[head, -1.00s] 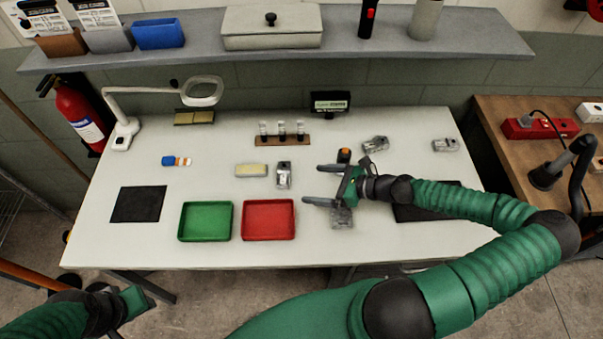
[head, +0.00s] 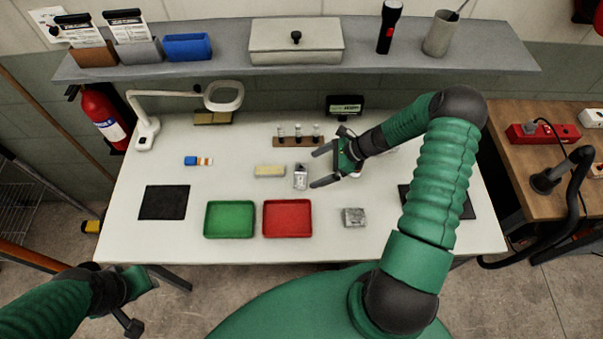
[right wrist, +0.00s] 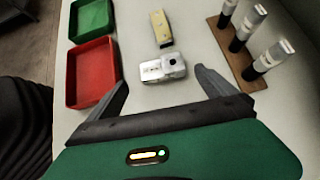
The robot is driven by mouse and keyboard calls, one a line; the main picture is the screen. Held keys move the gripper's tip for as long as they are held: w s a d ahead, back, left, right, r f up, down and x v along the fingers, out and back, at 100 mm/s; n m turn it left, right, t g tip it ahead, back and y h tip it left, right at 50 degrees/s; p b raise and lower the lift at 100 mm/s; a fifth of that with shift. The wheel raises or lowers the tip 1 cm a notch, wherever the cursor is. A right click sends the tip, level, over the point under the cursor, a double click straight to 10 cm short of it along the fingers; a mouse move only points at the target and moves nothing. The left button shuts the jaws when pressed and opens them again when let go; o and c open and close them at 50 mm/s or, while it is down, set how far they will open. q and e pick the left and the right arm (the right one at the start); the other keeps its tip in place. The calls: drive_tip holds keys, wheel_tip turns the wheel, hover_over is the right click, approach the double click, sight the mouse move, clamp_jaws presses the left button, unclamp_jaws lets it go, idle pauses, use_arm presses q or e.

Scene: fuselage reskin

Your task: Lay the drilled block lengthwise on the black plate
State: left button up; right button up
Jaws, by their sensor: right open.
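A grey metal block with a round hole-like mark (head: 300,177) lies on the white table, right of a beige block (head: 270,171). It also shows in the right wrist view (right wrist: 163,68), just beyond and between my fingertips. My right gripper (head: 318,168) is open and empty, its fingers pointing at this block without touching it. Another grey metal block (head: 354,217) lies right of the red tray. I cannot tell for sure which is the drilled block. One black plate (head: 164,202) lies bare at the left; another dark plate (head: 470,208) is partly behind my right arm. My left gripper (head: 140,290) is low at the left, its jaws unclear.
A green tray (head: 229,219) and a red tray (head: 287,218) sit at the front middle. A rack of vials (head: 298,139) stands close behind the right gripper. A magnifier lamp (head: 147,130) stands at the back left. The table between left plate and beige block is mostly clear.

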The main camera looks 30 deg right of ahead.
sight(298, 175)
drive_tip(key=x, duration=0.2)
drive_tip(key=p+x, duration=0.1)
drive_tip(key=x, duration=0.1)
drive_tip(key=r+x, duration=0.1)
drive_tip(key=x, duration=0.1)
drive_tip(key=shift+w+a+f, duration=0.3)
drive_tip(key=shift+a+f, duration=0.05)
drive_tip(key=shift+a, duration=0.3)
drive_tip(key=shift+w+a+f, duration=0.1)
drive_tip(key=shift+a+f, duration=0.05)
drive_tip(key=shift+f, duration=0.2)
drive_tip(key=shift+d, duration=0.2)
drive_tip(key=shift+c, duration=0.9)
drive_tip(key=shift+d+f, duration=0.1)
drive_tip(key=shift+d, duration=0.1)
drive_tip(key=c, duration=0.5)
drive_tip(key=shift+a, duration=0.25)
drive_tip(key=c, duration=1.3)
drive_tip(key=shift+o, duration=0.2)
drive_tip(key=shift+d, duration=0.1)
